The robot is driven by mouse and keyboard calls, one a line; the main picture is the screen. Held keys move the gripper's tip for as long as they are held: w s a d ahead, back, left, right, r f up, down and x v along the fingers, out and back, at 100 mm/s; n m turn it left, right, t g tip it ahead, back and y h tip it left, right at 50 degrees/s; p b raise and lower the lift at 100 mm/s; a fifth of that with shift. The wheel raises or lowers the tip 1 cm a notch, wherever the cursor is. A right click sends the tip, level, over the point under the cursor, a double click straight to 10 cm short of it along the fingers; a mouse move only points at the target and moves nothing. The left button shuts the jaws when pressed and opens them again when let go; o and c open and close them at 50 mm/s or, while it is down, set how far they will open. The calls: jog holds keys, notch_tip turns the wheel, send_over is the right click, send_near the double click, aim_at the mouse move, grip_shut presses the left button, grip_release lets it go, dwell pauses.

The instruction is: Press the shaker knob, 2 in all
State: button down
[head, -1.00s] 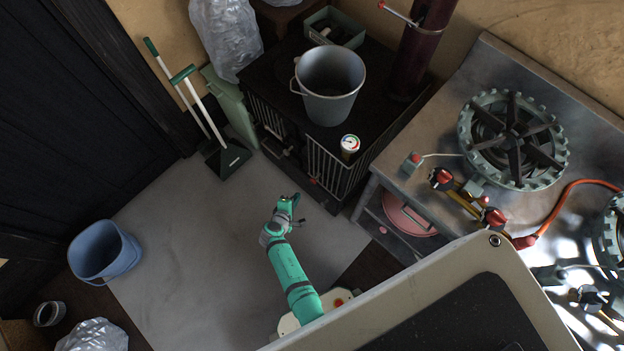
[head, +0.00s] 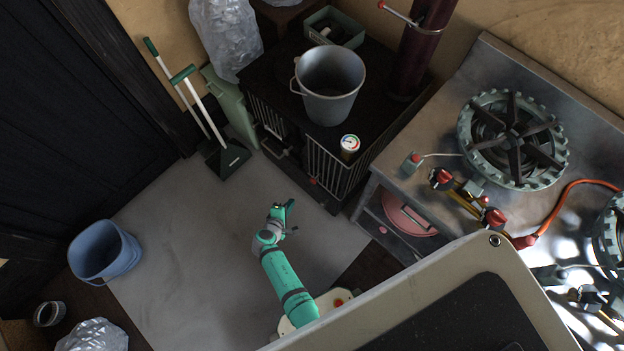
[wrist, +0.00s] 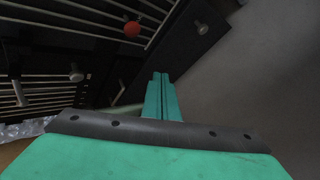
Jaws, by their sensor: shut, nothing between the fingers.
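The likely shaker knob is a small red ball (head: 313,181) low on the front of the black stove (head: 352,132). The red ball also shows near the top of the wrist view (wrist: 132,28), on the dark stove front beside metal bars. My gripper (head: 290,205) is over the grey floor in front of the stove, below and left of the red ball in the head view. In the wrist view my teal fingers (wrist: 158,80) are together and empty, apart from the red ball, which lies up and left of them.
Grey metal knobs (wrist: 76,75) stick out of the stove front. A steel counter with burners (head: 512,138) stands at the right.

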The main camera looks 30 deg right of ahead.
jog(key=w+d, duration=0.3)
jog(key=d, duration=0.5)
dwell(0.4)
jog(key=shift+s+d, duration=0.1)
jog(key=shift+d, duration=0.05)
dwell(0.3)
jog(key=shift+w+a, duration=0.2)
jog(key=shift+w, duration=0.05)
dwell(0.5)
jog(key=shift+s+d, duration=0.15)
jog(key=shift+s, duration=0.05)
dwell(0.4)
